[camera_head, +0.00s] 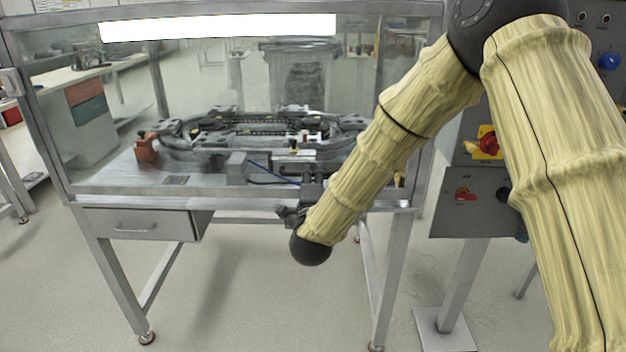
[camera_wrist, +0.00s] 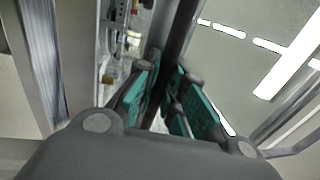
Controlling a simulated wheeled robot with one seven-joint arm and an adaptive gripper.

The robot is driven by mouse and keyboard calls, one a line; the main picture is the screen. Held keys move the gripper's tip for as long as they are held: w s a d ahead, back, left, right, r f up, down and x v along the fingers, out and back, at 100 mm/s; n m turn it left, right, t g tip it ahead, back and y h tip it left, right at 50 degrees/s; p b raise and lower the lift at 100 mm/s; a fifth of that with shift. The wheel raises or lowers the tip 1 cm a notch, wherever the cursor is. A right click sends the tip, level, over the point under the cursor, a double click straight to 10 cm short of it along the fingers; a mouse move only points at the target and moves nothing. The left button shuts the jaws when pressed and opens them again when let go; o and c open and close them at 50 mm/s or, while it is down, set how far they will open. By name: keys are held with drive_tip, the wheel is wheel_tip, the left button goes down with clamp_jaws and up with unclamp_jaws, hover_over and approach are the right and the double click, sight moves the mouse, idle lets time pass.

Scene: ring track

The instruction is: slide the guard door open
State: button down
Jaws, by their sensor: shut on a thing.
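The guard door (camera_head: 225,85) is a clear panel across the front of a metal-framed enclosure. My gripper (camera_head: 312,184) is at the lower right part of this front, partly hidden by my own arm. In the wrist view, the teal-padded fingers of my gripper (camera_wrist: 168,82) are closed around a dark bar (camera_wrist: 180,35), which looks like the door's handle. How far the door stands open cannot be told.
Behind the panel, a ring track (camera_head: 265,130) lies on the enclosure's table, with an orange-brown block (camera_head: 146,147) at its left. A drawer (camera_head: 135,224) hangs below at the left. A grey control box (camera_head: 470,203) with red switches stands at the right. The floor in front is clear.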

sight(313, 24)
wheel_tip(313, 24, up, 34)
drive_tip(key=p, duration=0.8)
drive_tip(key=shift+r+p, duration=0.2)
drive_tip(key=shift+p, duration=0.2)
drive_tip(key=c, duration=1.8)
unclamp_jaws()
drive_tip(key=shift+o, duration=0.2)
drive_tip(key=s+f, duration=0.2)
drive_tip(key=s, duration=0.9)
drive_tip(key=shift+s+f, duration=0.2)
drive_tip(key=shift+s, duration=0.2)
